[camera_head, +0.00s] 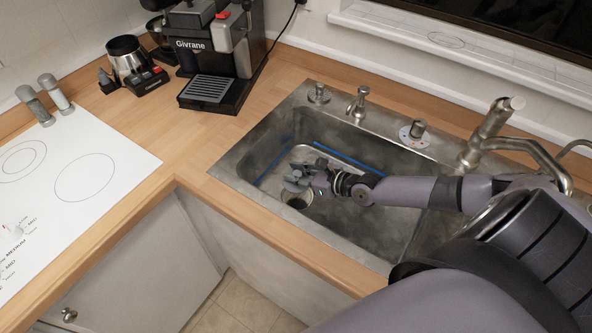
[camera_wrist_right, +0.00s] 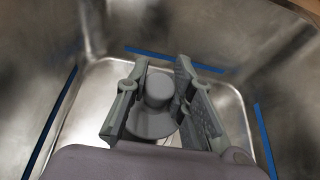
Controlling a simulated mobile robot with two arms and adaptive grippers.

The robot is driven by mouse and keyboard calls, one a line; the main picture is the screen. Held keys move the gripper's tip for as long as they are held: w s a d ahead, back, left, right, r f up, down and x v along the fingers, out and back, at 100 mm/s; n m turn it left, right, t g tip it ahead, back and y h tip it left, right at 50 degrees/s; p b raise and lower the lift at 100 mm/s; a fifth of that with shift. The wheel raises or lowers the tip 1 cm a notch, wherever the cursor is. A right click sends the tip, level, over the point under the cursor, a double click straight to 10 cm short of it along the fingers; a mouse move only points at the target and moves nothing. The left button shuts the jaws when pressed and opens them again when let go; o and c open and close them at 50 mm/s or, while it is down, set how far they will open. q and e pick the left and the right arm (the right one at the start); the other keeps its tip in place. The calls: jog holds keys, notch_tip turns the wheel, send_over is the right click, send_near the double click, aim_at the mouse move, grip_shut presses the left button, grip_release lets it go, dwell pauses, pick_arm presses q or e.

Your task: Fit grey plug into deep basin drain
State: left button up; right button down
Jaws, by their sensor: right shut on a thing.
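The grey plug (camera_wrist_right: 154,106) is a round grey stopper with a knob on top, between the fingers of my right gripper (camera_wrist_right: 160,98) in the wrist view. In the head view my right gripper (camera_head: 299,179) is inside the deep basin (camera_head: 378,158), shut on the plug and just above the drain (camera_head: 297,201). The drain is a dark round hole in the basin floor, partly covered by the gripper. In the wrist view the plug and fingers hide the drain, so I cannot tell how they line up. My left gripper is not in view.
Blue strips (camera_head: 349,158) run along the basin walls. The faucet (camera_head: 495,125) stands behind my right arm. Several metal fittings (camera_head: 357,103) line the back rim. A coffee machine (camera_head: 217,55) stands on the wooden counter, left of the sink. A white cooktop (camera_head: 88,170) lies farther left.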

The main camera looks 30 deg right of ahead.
notch_tip(320, 180, down, 7)
jog(key=shift+r+b, duration=0.2)
jog(key=shift+b, duration=0.35)
jog(key=shift+f, duration=0.15)
jog(key=c, duration=1.4)
grip_release()
